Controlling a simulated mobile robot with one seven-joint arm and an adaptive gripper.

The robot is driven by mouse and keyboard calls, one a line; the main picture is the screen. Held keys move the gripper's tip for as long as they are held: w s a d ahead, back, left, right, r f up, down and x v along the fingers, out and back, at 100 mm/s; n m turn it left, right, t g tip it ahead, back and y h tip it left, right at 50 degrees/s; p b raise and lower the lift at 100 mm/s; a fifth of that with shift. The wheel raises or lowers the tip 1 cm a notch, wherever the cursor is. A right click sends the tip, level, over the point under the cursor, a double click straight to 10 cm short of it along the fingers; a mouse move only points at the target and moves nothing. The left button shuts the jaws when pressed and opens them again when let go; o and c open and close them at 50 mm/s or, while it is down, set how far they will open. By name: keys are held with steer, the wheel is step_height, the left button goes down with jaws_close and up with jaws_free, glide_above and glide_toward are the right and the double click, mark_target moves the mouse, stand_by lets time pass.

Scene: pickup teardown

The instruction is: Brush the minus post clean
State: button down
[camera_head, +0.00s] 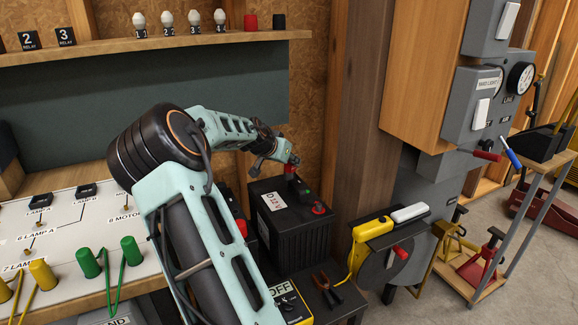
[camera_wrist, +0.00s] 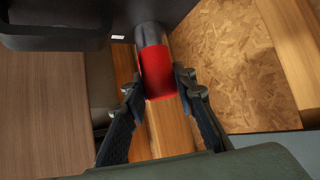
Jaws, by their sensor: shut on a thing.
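My gripper (camera_head: 286,162) is over the black battery (camera_head: 312,235), near its back left edge. In the wrist view, my gripper (camera_wrist: 160,88) is shut on a red cylinder (camera_wrist: 156,75) with a dark grey end (camera_wrist: 148,34), which looks like the brush. The red piece (camera_head: 290,169) shows small below my gripper in the head view. A red cap or post (camera_head: 318,209) stands at the battery's front right. The minus post cannot be made out clearly; whether the brush touches it cannot be told.
A yellow meter (camera_head: 290,302) and red-handled pliers (camera_head: 325,288) lie in front of the battery. A wooden post (camera_head: 350,130) stands right behind it. A reel with yellow and white blocks (camera_head: 385,258) is to the right. A shelf (camera_head: 150,44) runs above my arm.

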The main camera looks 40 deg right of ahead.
steer(key=shift+s+f+n+t+y+b, duration=0.1)
steer(key=shift+n+t+y+b, duration=0.3)
steer(key=shift+n+t+b, duration=0.4)
steer(key=shift+s+f+n+t+y+b, duration=0.15)
steer(key=shift+n+t+y+b, duration=0.4)
steer(key=shift+n, duration=0.55)
steer(key=shift+t, duration=0.25)
steer(key=shift+w+n, duration=0.2)
steer(key=shift+n, duration=0.2)
steer(key=shift+a+m, duration=0.2)
steer(key=shift+m, duration=0.1)
steer(key=shift+m+p, duration=0.3)
steer(key=shift+p, duration=0.1)
